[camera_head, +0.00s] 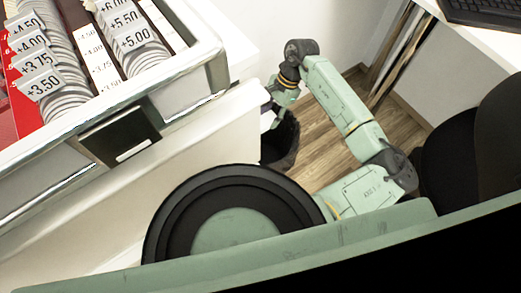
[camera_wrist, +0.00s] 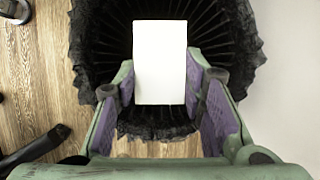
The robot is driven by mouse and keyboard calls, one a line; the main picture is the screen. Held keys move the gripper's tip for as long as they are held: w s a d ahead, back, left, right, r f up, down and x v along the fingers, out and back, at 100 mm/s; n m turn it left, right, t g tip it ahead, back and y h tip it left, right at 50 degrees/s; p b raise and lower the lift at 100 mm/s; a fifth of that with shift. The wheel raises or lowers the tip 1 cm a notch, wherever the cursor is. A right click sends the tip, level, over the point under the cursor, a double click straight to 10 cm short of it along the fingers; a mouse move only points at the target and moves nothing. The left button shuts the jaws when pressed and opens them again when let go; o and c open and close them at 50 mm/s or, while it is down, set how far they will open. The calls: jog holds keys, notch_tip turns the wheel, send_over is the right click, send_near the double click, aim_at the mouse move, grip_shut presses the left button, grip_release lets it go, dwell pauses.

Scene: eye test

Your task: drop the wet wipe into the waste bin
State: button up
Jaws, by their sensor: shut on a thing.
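The wet wipe (camera_wrist: 160,50) is a flat white rectangle in the wrist view, held between the purple-padded fingers of my gripper (camera_wrist: 161,88). The black waste bin (camera_wrist: 240,50) opens below it, with a crinkled liner edge and ribbed inside. The wipe appears over the bin's opening. In the head view my gripper (camera_head: 272,108) is above the bin (camera_head: 283,145), beside the white counter. A small white patch under the fingers there may be the wipe. The counter and my arm hide part of the bin.
A white counter (camera_head: 210,125) with trays of lens-like discs (camera_head: 60,60) stands left of the bin. A black chair (camera_head: 480,140) and a desk with a keyboard (camera_head: 490,12) are at right. Wood floor (camera_head: 335,110) lies between.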

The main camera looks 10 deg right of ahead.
jog(key=shift+f, duration=0.55)
jog(key=o, duration=1.2)
jog(key=v, duration=1.2)
